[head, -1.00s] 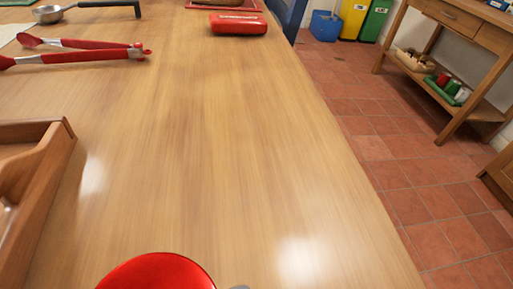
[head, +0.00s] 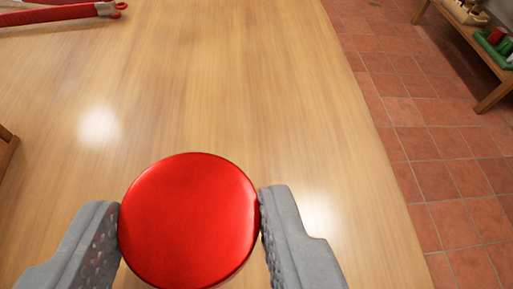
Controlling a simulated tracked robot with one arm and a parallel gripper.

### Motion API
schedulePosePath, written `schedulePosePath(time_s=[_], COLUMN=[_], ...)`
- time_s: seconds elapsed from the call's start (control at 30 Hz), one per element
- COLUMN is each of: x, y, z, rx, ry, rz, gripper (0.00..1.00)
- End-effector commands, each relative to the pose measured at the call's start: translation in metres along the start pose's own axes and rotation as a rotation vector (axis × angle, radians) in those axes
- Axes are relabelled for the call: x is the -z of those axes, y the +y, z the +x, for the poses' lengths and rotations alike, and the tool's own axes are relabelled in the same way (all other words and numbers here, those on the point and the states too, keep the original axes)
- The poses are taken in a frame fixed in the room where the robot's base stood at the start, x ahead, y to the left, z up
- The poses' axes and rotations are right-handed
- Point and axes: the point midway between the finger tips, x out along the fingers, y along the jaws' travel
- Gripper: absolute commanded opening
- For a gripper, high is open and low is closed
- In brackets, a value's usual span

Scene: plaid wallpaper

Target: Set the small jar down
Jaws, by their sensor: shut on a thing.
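The small jar shows from above as a round, shiny red lid (head: 188,220) at the bottom middle of the head view. My gripper (head: 190,215) has its two grey fingers on either side of the lid, touching it, shut on the jar. The jar's body is hidden under the lid, so I cannot tell whether its base touches the table. The wooden tabletop (head: 230,80) lies below and ahead of it.
Red-handled tongs (head: 60,12) lie at the far left. A corner of a wooden tray (head: 7,147) shows at the left edge. The table's right edge drops to a red tiled floor (head: 440,150). The tabletop ahead of the jar is clear.

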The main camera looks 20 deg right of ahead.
Motion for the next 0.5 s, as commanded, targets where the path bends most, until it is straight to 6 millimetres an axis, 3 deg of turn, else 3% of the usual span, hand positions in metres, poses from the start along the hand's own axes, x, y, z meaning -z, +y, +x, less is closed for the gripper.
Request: schedulePosePath(time_s=[0.27, 0.5], x=[0.005, -0.018], y=[0.009, 0.009], z=[0.018, 0.03], rx=[0.0, 0.001], ry=[-0.002, -0.001], rz=[-0.001, -0.001], gripper=[0.17, 0.17])
